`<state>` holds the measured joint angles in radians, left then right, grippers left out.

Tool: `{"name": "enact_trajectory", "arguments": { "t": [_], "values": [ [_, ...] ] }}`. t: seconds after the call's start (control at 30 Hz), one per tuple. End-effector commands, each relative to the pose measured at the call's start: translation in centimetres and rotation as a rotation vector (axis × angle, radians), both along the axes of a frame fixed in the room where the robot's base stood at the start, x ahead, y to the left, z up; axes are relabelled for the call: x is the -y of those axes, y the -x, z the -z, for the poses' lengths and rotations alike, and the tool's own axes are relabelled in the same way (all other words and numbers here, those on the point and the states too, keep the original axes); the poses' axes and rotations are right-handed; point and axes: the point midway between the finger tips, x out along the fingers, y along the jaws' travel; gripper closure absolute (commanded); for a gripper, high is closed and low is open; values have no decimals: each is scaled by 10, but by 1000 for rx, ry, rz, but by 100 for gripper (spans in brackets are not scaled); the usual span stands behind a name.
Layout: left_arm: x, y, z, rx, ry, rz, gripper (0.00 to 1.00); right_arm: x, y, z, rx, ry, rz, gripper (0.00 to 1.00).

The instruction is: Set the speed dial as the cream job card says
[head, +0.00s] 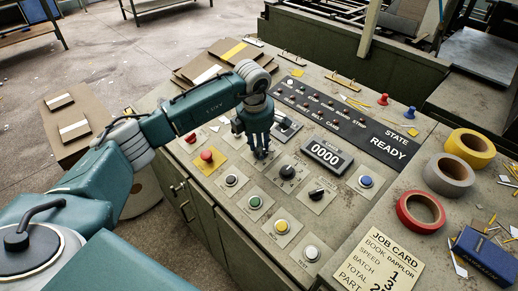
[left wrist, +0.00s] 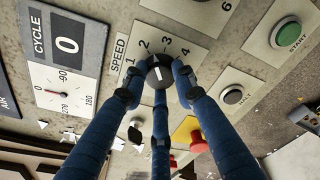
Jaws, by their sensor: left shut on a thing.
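My left gripper (head: 261,152) reaches down onto the control panel in the head view and hides the speed dial there. In the left wrist view the gripper (left wrist: 160,80) has its blue fingers closed around the black speed dial (left wrist: 160,68). The dial's white mark points up, towards the space between 2 and 3; the exact setting is hard to tell. The SPEED scale plate (left wrist: 150,36) shows 1 to 4. The cream job card (head: 381,262) lies at the front right; its SPEED line appears to read 1, partly cut off below. My right gripper is not in view.
The panel also has a red stop button (head: 207,156), two black selector knobs (head: 287,172), a counter reading 0000 (head: 326,153) and a READY display (head: 385,146). Tape rolls (head: 421,210) and a blue box (head: 485,256) lie at right.

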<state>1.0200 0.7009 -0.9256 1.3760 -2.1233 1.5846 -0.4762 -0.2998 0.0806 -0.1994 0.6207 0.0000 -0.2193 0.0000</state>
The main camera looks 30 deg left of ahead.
Motion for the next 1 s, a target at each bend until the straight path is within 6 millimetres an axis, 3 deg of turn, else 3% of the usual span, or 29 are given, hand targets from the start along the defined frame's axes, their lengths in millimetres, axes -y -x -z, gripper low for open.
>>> {"name": "enact_trajectory", "arguments": {
  "t": [0.6,1.0],
  "values": [
    [3,-4,-2,-42,147,-553,99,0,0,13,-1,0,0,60],
    [0,-6,-3,-61,207,-807,99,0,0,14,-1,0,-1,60]
  ]
}}
